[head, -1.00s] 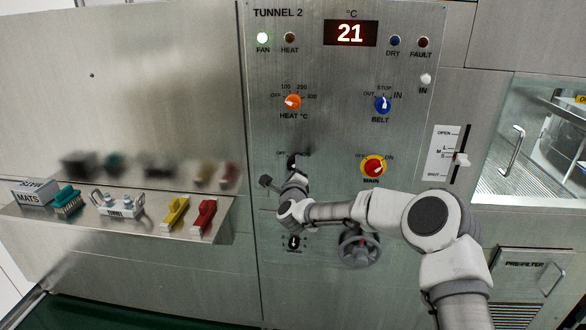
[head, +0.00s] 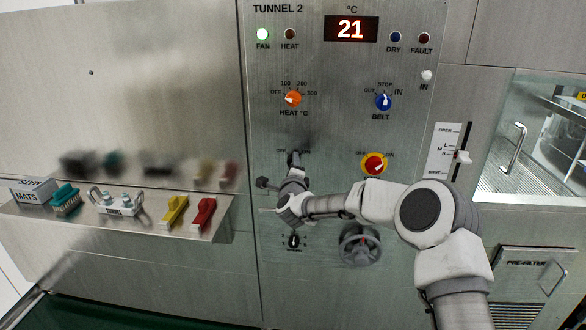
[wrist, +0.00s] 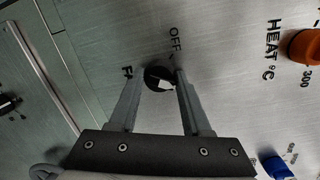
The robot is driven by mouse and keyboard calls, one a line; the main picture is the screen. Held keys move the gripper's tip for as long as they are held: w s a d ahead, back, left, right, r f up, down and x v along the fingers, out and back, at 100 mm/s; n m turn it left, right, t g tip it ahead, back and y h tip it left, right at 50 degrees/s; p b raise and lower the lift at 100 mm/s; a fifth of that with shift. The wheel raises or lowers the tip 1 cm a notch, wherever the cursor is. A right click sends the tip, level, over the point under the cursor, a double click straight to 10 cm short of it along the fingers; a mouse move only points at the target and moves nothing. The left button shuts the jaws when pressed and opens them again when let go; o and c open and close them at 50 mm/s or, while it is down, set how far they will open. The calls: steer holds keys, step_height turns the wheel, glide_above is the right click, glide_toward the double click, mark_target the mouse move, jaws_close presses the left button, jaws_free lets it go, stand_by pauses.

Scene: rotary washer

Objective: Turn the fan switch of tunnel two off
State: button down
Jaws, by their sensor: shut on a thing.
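The fan switch (wrist: 158,78) is a small black knob with a pale pointer mark, set in the steel Tunnel 2 panel. In the wrist view it sits between the two fingertips of my gripper (wrist: 155,84), which is shut on it. The word OFF stands beside the knob, and a label starting with F is partly hidden by a finger. In the head view my gripper (head: 293,158) covers the knob, below the orange heat knob (head: 293,98). The green FAN lamp (head: 262,34) is lit. The display (head: 350,29) reads 21.
The blue belt knob (head: 383,101) and the red and yellow main switch (head: 373,163) are to the right. A small black knob (head: 293,241) and a grey handwheel (head: 360,246) are below. A shelf (head: 150,235) with brushes and other items is at the left.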

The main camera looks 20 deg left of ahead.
steer(key=shift+a+n+h+p, duration=0.1)
steer(key=shift+n+h+p, duration=0.55)
steer(key=shift+n, duration=2.7)
steer(key=shift+a+n+h+p, duration=0.1)
steer(key=shift+n+h+p, duration=0.55)
steer(key=shift+n, duration=2.7)
steer(key=shift+c, duration=1.8)
jaws_free()
steer(key=shift+s, duration=0.1)
steer(key=v, duration=1.7)
steer(key=shift+r+b, duration=0.25)
steer(key=shift+b, duration=0.15)
